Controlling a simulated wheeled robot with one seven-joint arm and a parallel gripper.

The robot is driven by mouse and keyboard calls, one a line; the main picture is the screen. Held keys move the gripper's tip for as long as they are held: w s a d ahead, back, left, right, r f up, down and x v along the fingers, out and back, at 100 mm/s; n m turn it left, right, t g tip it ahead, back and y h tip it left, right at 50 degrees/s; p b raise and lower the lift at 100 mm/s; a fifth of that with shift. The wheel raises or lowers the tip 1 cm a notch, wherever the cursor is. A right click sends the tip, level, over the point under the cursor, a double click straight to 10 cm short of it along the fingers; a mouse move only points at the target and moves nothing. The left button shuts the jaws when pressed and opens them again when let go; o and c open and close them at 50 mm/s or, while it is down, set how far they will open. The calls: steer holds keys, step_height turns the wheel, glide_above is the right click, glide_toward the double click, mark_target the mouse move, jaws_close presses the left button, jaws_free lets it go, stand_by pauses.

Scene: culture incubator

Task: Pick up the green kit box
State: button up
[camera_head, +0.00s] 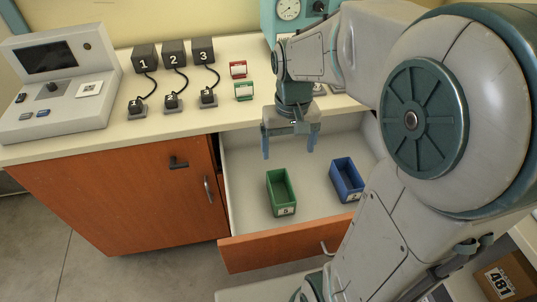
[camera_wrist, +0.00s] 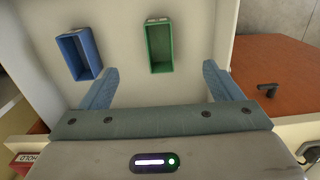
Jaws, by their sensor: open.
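The green kit box (camera_head: 281,192) is an open-topped box with a white label on its front, standing in the open drawer. My gripper (camera_head: 288,148) is above the drawer, behind and a little higher than the green box in the head view. In the wrist view, the green box (camera_wrist: 159,47) lies beyond and between the two blue fingers of my gripper (camera_wrist: 160,80). The fingers are spread apart with nothing between them. The blue box (camera_head: 346,179) stands to the right of the green one in the head view.
The pulled-out drawer (camera_head: 244,180) has walls around both boxes and bare floor between them. The counter (camera_head: 120,130) behind holds a console (camera_head: 60,85), numbered blocks (camera_head: 174,53) with cables, and red (camera_head: 238,69) and green (camera_head: 243,91) stands. A cardboard carton (camera_head: 503,280) is at lower right.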

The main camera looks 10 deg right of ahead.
steer(key=w+f+g+b, duration=0.3)
steer(key=w+f+b, duration=0.35)
steer(key=f, duration=0.65)
glide_toward(281, 202)
steer(key=shift+a+f, duration=0.25)
steer(key=shift+f, duration=0.25)
steer(key=x, duration=0.2)
steer(key=b+x, duration=0.1)
steer(key=x, duration=0.2)
steer(key=shift+s+d+f, duration=0.25)
steer(key=shift+s, duration=0.05)
steer(key=c, duration=1.1)
